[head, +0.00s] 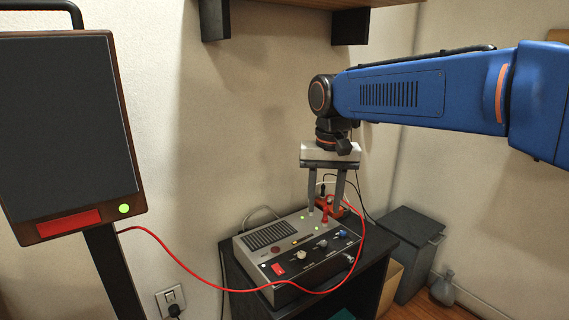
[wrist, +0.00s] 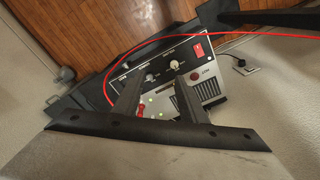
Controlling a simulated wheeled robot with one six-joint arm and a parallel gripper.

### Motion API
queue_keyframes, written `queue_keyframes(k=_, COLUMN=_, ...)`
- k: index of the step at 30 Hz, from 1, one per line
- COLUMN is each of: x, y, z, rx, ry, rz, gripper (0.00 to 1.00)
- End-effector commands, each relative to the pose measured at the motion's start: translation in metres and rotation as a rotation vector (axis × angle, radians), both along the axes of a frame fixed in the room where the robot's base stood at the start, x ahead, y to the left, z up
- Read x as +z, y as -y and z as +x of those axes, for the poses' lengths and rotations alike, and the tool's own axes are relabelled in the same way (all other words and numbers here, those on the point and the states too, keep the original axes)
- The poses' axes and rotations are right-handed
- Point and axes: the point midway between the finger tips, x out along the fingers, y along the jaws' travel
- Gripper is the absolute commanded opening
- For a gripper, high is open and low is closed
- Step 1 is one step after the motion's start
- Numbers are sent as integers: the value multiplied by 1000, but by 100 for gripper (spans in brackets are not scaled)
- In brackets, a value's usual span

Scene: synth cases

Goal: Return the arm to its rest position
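My gripper (head: 325,208) points down over the rear right of a grey control box (head: 262,268), with its two fingers spread apart. It is open in the wrist view (wrist: 157,90) too, with box panel showing between the fingers. A red plug (head: 325,215) stands on the box and shows between the fingertips in the head view; I cannot tell whether a finger touches it. A red cable (head: 222,287) runs from near the plug to the dark-screened unit (head: 68,130) at left. My blue arm reaches in from the right.
The box sits on a small dark stand (head: 372,272). A wall shelf (head: 290,12) hangs above, close over the arm. A grey bin (head: 412,240) and a bottle (head: 443,288) stand at right. A wall socket (head: 171,299) is at lower left.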

Motion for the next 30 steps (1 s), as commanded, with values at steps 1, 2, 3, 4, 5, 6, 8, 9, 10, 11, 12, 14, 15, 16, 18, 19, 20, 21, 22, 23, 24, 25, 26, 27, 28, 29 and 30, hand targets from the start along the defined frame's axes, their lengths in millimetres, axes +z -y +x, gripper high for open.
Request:
queue_keyframes(k=1, x=-1, y=16, z=-12, rx=-2, ry=18, rz=6, gripper=38)
queue_keyframes(k=2, x=-3, y=24, z=-18, rx=0, ry=29, rz=8, gripper=38)
queue_keyframes(k=3, x=-5, y=34, z=-27, rx=3, ry=41, rz=11, gripper=38)
queue_keyframes(k=4, x=-6, y=41, z=-33, rx=4, ry=53, rz=14, gripper=38)
queue_keyframes(k=5, x=-8, y=48, z=-39, rx=5, ry=62, rz=15, gripper=38)
queue_keyframes(k=6, x=-11, y=58, z=-48, rx=7, ry=76, rz=17, gripper=38)
queue_keyframes(k=8, x=-16, y=71, z=-61, rx=12, ry=97, rz=20, gripper=38)
queue_keyframes(k=9, x=-20, y=79, z=-70, rx=14, ry=112, rz=21, gripper=38)
queue_keyframes(k=10, x=-23, y=85, z=-77, rx=17, ry=121, rz=21, gripper=38)
queue_keyframes(k=11, x=-26, y=91, z=-83, rx=16, ry=133, rz=21, gripper=38)
queue_keyframes(k=12, x=-31, y=99, z=-92, rx=20, ry=146, rz=21, gripper=38)
queue_keyframes(k=14, x=-38, y=110, z=-106, rx=23, ry=168, rz=20, gripper=38)
queue_keyframes(k=15, x=-43, y=117, z=-115, rx=25, ry=181, rz=19, gripper=38)
queue_keyframes(k=16, x=-47, y=122, z=-122, rx=27, ry=194, rz=17, gripper=38)
queue_keyframes(k=18, x=-58, y=133, z=-138, rx=31, ry=217, rz=13, gripper=38)
queue_keyframes(k=19, x=-62, y=137, z=-145, rx=33, ry=229, rz=11, gripper=38)
queue_keyframes(k=20, x=-67, y=141, z=-152, rx=34, ry=238, rz=9, gripper=38)
queue_keyframes(k=21, x=-74, y=147, z=-160, rx=37, ry=253, rz=6, gripper=38)
queue_keyframes(k=22, x=-79, y=151, z=-167, rx=38, ry=264, rz=3, gripper=38)
queue_keyframes(k=23, x=-84, y=154, z=-174, rx=40, ry=275, rz=-1, gripper=38)
queue_keyframes(k=24, x=-91, y=159, z=-182, rx=42, ry=287, rz=-5, gripper=38)
queue_keyframes(k=25, x=-96, y=162, z=-188, rx=44, ry=297, rz=-9, gripper=38)
queue_keyframes(k=26, x=-101, y=165, z=-193, rx=45, ry=307, rz=-11, gripper=38)
queue_keyframes(k=27, x=-108, y=168, z=-200, rx=47, ry=317, rz=-16, gripper=38)
queue_keyframes(k=28, x=-112, y=170, z=-205, rx=49, ry=325, rz=-19, gripper=38)
queue_keyframes(k=29, x=-116, y=172, z=-209, rx=50, ry=332, rz=-22, gripper=38)
queue_keyframes(k=30, x=-121, y=174, z=-213, rx=51, ry=340, rz=-26, gripper=38)
